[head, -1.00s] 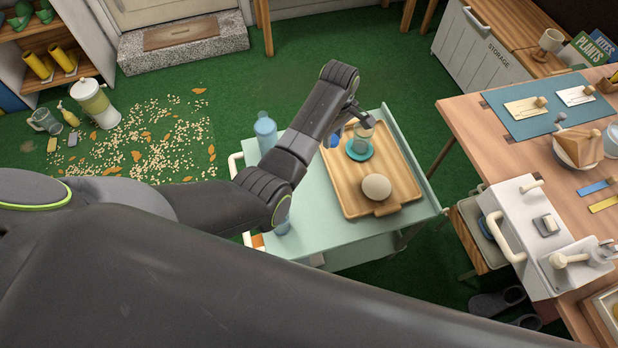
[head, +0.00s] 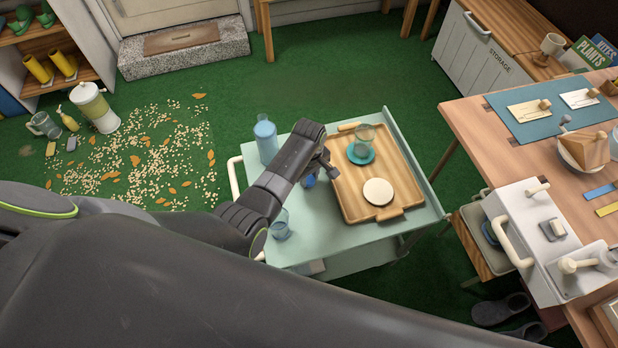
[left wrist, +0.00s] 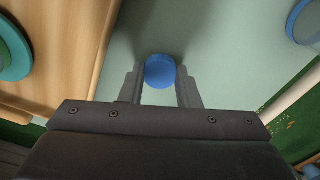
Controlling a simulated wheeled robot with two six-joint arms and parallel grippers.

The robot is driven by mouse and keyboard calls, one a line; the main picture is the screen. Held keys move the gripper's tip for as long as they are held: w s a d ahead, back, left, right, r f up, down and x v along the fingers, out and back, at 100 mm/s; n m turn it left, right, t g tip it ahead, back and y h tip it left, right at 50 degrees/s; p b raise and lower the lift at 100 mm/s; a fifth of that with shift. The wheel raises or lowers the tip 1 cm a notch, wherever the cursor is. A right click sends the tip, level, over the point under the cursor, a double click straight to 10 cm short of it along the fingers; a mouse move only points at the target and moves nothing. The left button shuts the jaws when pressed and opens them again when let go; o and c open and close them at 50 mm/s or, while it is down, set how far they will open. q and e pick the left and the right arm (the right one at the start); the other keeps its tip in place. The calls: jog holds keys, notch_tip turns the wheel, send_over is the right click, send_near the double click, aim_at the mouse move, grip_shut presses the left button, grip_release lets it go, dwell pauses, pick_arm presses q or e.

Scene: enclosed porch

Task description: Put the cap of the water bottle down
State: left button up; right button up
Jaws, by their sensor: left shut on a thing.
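The blue cap (head: 309,181) is held by my left gripper (head: 318,176) over the pale green cart top, just left of the wooden tray. In the left wrist view the round cap (left wrist: 160,72) sits between the two fingertips, with the fingers shut on its sides. Dark shading lies on the surface around it; I cannot tell whether it touches the cart top. The blue water bottle (head: 265,140) stands upright at the cart's back left, apart from the gripper. My right gripper is not in view.
The cart (head: 335,240) has bare top at its front. The wooden tray (head: 345,190) holds a clear glass (head: 364,138) on a teal coaster (head: 361,155) and a round cream item (head: 378,192). Another glass (head: 281,226) stands at front left, near my arm. A wooden table (head: 470,115) is to the right.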

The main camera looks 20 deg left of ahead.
aim_at(309, 179)
pick_arm(q)
jog(key=shift+f, duration=0.3)
jog(key=shift+f, duration=0.15)
jog(key=o, duration=1.1)
jog(key=shift+r, duration=0.35)
notch_tip(309, 179, up, 12)
jog(key=p, duration=0.2)
jog(key=shift+f+p, duration=0.2)
jog(key=shift+p, duration=0.1)
